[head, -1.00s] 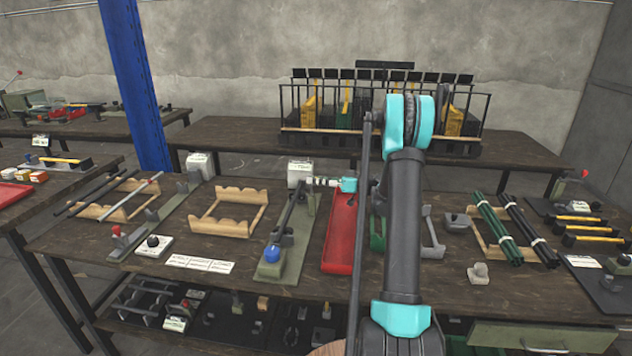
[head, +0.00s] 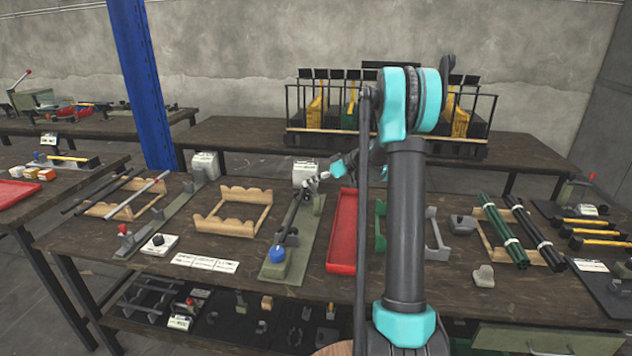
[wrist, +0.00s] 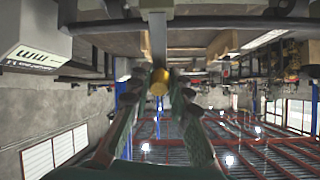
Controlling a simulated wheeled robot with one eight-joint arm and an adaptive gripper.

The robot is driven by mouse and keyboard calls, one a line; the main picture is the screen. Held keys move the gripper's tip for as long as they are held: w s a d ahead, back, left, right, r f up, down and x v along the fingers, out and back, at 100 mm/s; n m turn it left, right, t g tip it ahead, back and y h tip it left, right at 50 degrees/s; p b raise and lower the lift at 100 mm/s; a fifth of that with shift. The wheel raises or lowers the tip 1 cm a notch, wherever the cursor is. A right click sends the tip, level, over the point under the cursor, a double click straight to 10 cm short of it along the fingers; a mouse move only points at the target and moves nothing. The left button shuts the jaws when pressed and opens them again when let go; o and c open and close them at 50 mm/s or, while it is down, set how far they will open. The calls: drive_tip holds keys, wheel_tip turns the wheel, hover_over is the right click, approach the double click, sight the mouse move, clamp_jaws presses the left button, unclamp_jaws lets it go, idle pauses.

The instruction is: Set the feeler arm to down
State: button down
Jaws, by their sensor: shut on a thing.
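A fixture with a green base plate (head: 306,240) stands on the middle of the workbench. A dark bar (head: 291,216) runs along it, with a blue ball (head: 277,254) at its near end. My gripper (head: 312,183) is at the bar's far end, beside a white box. In the wrist view my gripper's two fingers (wrist: 160,90) close around a brass-coloured tip (wrist: 159,83) on a grey bar (wrist: 157,35), which I take to be the feeler arm. The head view is too small to show the grip or the arm's exact angle.
A white box (head: 305,172) stands close behind my gripper. A red tray (head: 342,232) lies just right of the fixture and a wooden cradle (head: 231,207) to its left. White label cards (head: 203,262) lie in front of the cradle. A wire rack stands on the bench behind.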

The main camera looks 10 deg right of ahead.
drive_tip(key=h, duration=0.1)
drive_tip(key=a+h, duration=0.1)
drive_tip(key=g, duration=0.1)
drive_tip(key=shift+w+a+f+h, duration=0.25)
drive_tip(key=shift+w+f+h, duration=0.05)
drive_tip(key=shift+w+h, duration=0.1)
drive_tip(key=h, duration=0.1)
drive_tip(key=a+f+h, duration=0.1)
drive_tip(key=shift+w+g+h, duration=0.15)
drive_tip(key=shift+g+h, duration=0.15)
drive_tip(key=h, duration=0.1)
drive_tip(key=a+f+g+h, duration=0.1)
drive_tip(key=shift+w+f+h, duration=0.15)
drive_tip(key=shift+h, duration=0.15)
drive_tip(key=shift+f+h, duration=0.35)
drive_tip(key=shift+h, duration=0.25)
drive_tip(key=c, duration=1.4)
unclamp_jaws()
drive_tip(key=shift+f, duration=0.1)
drive_tip(key=shift+a, duration=0.1)
drive_tip(key=v, duration=1.2)
drive_tip(key=shift+w+a, duration=0.1)
drive_tip(key=shift+w, duration=0.2)
